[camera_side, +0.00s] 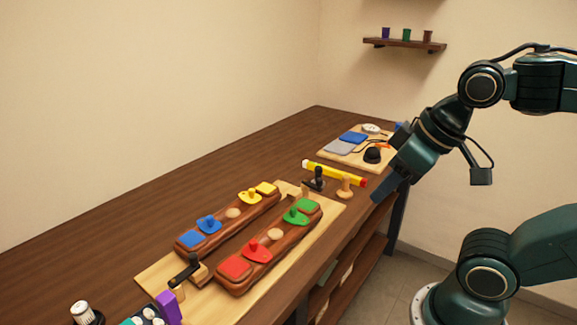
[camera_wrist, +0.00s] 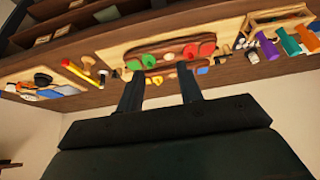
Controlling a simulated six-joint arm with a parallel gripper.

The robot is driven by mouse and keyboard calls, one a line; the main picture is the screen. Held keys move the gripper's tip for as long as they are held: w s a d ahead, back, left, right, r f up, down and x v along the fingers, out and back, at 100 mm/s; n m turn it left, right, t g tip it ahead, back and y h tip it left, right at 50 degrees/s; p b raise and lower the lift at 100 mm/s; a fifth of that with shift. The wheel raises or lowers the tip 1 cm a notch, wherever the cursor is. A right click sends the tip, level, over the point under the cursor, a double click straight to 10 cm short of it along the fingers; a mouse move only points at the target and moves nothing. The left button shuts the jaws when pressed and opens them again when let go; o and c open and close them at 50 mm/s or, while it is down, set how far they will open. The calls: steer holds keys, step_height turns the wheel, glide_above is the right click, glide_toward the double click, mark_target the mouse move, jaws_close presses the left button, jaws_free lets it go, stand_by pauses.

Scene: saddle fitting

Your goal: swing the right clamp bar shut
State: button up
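Two wooden saddle blocks lie side by side on a pale board (camera_side: 152,284); one has red and green pads (camera_side: 234,267), the other blue and yellow pads (camera_side: 193,239). The right clamp bar (camera_side: 318,184) is black with an upright knob, at the board's far right end. Its exact angle is too small to tell. A round wooden peg (camera_side: 345,187) stands to its right. The other black clamp bar (camera_side: 186,271) is at the near left end. My gripper (camera_side: 384,190) is right of the right clamp, apart from it; in the wrist view its fingers (camera_wrist: 159,88) are spread and empty.
A yellow pencil-like stick (camera_side: 334,173) lies just behind the right clamp. A pale tray (camera_side: 330,149) with blue and grey pads and a black knob is farther back. A purple block (camera_side: 168,306) and other parts sit at the near left. The table's front edge is below my gripper.

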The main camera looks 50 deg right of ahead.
steer(key=shift+o, duration=0.4)
steer(key=shift+w+r, duration=0.1)
steer(key=w, duration=0.1)
steer(key=n+g, duration=0.6)
steer(key=n, duration=0.1)
glide_above(319, 179)
step_height(319, 179, down, 5)
steer(key=shift+f, duration=6.8)
